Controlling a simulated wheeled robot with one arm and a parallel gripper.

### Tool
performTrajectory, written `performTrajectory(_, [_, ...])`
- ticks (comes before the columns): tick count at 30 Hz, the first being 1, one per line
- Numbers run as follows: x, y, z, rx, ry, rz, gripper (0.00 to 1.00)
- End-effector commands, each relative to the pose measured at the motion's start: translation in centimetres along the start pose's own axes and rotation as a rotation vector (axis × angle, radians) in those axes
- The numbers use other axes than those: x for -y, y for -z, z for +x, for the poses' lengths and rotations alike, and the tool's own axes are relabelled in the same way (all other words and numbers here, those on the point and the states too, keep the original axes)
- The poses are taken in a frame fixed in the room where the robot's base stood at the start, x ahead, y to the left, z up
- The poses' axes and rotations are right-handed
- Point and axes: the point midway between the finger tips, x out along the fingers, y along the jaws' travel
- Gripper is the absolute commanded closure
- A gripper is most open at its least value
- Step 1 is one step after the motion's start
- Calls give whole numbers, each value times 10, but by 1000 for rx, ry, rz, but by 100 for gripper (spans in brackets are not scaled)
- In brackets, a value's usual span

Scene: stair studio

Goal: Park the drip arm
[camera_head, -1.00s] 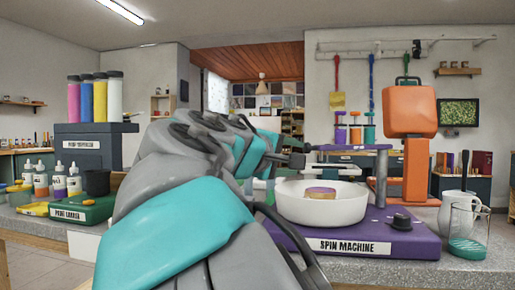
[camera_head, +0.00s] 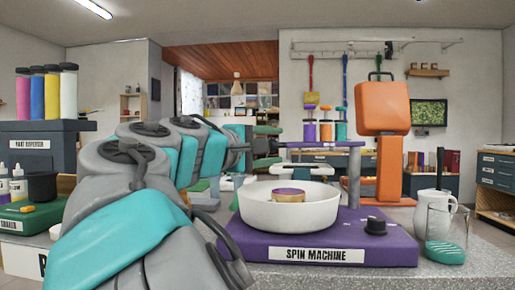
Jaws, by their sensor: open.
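The drip arm is a purple bar (camera_head: 325,145) on a grey post (camera_head: 354,178) at the right of the purple spin machine (camera_head: 300,240). It reaches left over the white bowl (camera_head: 290,213), and its label is too small to read. Several small bottles with coloured contents (camera_head: 325,131) stand on or just behind it. My gripper (camera_head: 270,146) is left of the bar's free end, its green fingers apart, one above and one below the bar's level. I cannot tell whether they touch or surround the bar's end. Nothing shows held.
A purple-topped round piece (camera_head: 288,195) sits in the bowl. A black knob (camera_head: 376,226) is on the machine's front right. An orange machine (camera_head: 384,110) rises behind.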

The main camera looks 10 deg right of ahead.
Motion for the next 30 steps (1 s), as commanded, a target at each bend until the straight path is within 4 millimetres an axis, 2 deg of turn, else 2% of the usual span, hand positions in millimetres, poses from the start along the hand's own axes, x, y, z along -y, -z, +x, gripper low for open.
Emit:
performTrajectory(7, [0,0,0,0,0,0,41])
performTrajectory(23, [0,0,0,0,1,0,100])
performTrajectory(30, [0,0,0,-1,1,0,100])
